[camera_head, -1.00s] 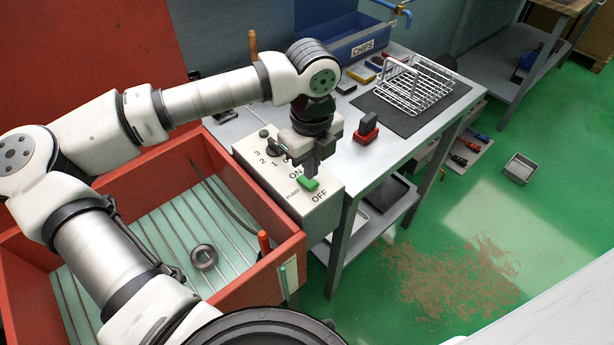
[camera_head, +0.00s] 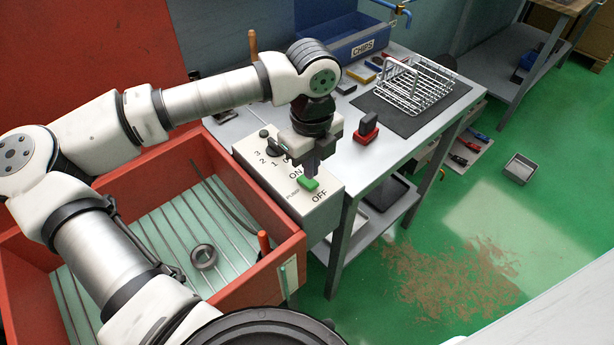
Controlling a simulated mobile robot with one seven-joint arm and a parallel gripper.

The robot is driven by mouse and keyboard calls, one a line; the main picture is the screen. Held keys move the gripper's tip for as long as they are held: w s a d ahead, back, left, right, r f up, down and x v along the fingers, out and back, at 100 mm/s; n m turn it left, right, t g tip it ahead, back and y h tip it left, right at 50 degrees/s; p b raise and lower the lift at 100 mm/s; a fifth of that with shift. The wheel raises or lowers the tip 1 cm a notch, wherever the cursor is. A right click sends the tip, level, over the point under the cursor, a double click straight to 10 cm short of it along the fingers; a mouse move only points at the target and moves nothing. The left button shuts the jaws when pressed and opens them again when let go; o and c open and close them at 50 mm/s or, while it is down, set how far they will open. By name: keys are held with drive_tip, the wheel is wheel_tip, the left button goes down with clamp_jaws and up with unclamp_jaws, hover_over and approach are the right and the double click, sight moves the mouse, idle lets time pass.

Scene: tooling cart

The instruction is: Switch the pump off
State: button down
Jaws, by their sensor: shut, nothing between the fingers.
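The pump switch is a green rocker (camera_head: 309,184) on top of a pale control box (camera_head: 318,212), between the printed words ON and OFF. My gripper (camera_head: 310,174) is shut and empty. It points down, with its fingertips at the rocker's ON-side edge. I cannot tell whether they touch it. The gripper hides part of the panel behind it, and which way the rocker is tipped is too small to tell. A dark rotary knob (camera_head: 274,147) with printed numbers sits on the same panel, farther left.
The box stands beside a red-walled basin (camera_head: 285,262) holding a dark ring (camera_head: 203,257). A red-and-black block (camera_head: 367,129) stands to the right on the grey bench (camera_head: 405,147). A wire basket (camera_head: 415,85) on a dark mat and a blue CHIPS bin (camera_head: 345,50) are farther back.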

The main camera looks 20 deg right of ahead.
sight(311, 183)
drive_tip(key=shift+f+b, duration=1.2)
drive_tip(key=shift+b, duration=0.2)
idle(0.5)
drive_tip(key=shift+r, duration=0.15)
drive_tip(key=shift+r+p, duration=1.35)
drive_tip(key=shift+r, duration=2.05)
